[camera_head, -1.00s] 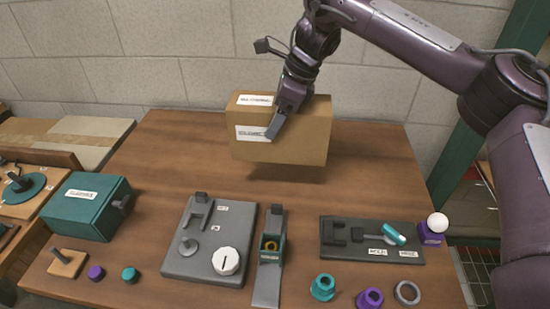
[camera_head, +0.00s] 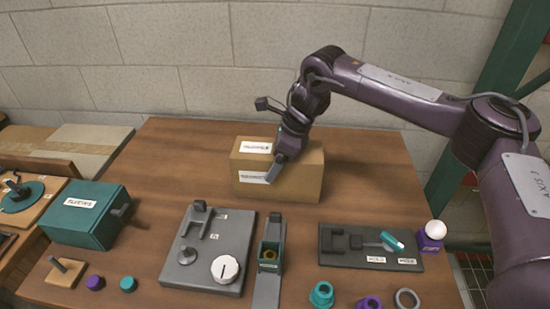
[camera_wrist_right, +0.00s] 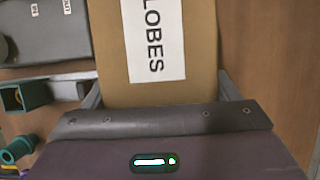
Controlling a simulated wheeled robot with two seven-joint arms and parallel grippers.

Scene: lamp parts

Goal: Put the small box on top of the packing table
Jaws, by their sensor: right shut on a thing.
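The small box (camera_head: 300,180) is a brown cardboard box with white labels. In the head view it is at the middle of the wooden packing table (camera_head: 375,190), low over or touching the top; I cannot tell which. My right gripper (camera_head: 276,168) is shut on the box, with one finger in front of its labelled face. In the right wrist view the box (camera_wrist_right: 195,60) fills the space between the two fingers, and its label reads "LOBES" in part. My left gripper is not in view.
A grey panel with a white dial (camera_head: 225,268) and a teal-sided fixture (camera_head: 270,255) stand in front of the box. A teal box (camera_head: 85,215) is at left, a dark lever plate (camera_head: 370,248) at right. The table's back corners are clear.

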